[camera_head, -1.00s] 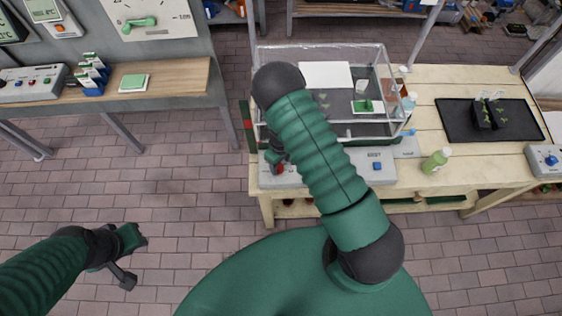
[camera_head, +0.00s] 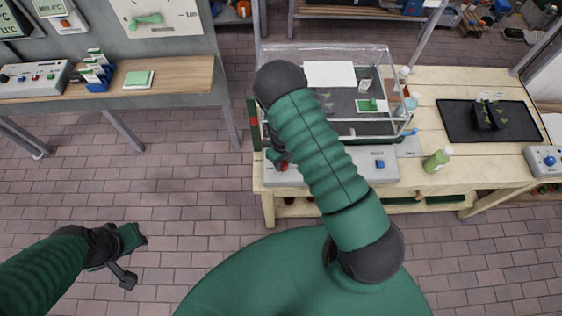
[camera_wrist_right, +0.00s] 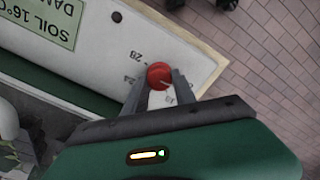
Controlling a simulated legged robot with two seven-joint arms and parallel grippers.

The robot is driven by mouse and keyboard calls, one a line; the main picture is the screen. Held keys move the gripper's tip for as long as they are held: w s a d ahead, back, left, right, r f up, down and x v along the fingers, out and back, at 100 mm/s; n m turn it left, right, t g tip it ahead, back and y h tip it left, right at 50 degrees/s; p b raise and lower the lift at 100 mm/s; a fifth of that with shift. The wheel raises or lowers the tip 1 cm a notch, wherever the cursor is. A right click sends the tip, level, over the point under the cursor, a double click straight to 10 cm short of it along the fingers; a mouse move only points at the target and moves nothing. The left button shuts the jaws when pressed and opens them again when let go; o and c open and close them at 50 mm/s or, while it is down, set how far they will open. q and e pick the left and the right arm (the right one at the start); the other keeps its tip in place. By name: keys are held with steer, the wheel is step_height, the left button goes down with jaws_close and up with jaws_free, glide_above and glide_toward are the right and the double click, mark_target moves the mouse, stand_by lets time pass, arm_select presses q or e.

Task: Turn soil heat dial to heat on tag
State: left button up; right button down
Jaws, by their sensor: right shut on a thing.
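The soil heat dial (camera_wrist_right: 160,76) is a red round knob on a pale panel, seen in the right wrist view. My right gripper (camera_wrist_right: 161,88) is shut on the dial, one finger on each side. In the head view the red dial (camera_head: 284,166) shows at the left end of the grey control panel (camera_head: 345,172), partly behind my right gripper (camera_head: 276,157). A green tag reading "SOIL 16°C" and "DAM..." (camera_wrist_right: 45,18) lies on the panel. My left gripper (camera_head: 128,256) hangs over the floor; its fingers look apart.
A clear propagator box (camera_head: 375,60) stands behind the panel. A blue button (camera_head: 380,164) is at the panel's right. A green bottle (camera_head: 437,160) and black tray (camera_head: 460,120) stand on the wooden bench (camera_head: 470,180). The floor at left is clear.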

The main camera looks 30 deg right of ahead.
steer(key=shift+s+d+f+m+b, duration=0.15)
steer(key=shift+m+b, duration=0.3)
steer(key=shift+m, duration=0.75)
steer(key=m, duration=0.3)
steer(key=shift+a+m+b, duration=0.25)
steer(key=shift+m+b, duration=0.05)
steer(key=shift+b, duration=0.1)
steer(key=m, duration=0.3)
steer(key=shift+s+d+m, duration=0.1)
steer(key=shift+m, duration=0.3)
steer(key=m, duration=0.4)
steer(key=shift+b, duration=0.35)
arm_select(q)
steer(key=shift+s+d+f, duration=0.1)
steer(key=shift+d+f, duration=0.1)
steer(key=shift+f, duration=0.35)
steer(key=shift+d+f, duration=0.15)
steer(key=shift+f, duration=0.35)
arm_select(e)
steer(key=shift+m, duration=2.7)
steer(key=c, duration=1)
jaws_free()
arm_select(q)
steer(key=shift+a, duration=0.1)
arm_select(e)
steer(key=shift+w, duration=0.2)
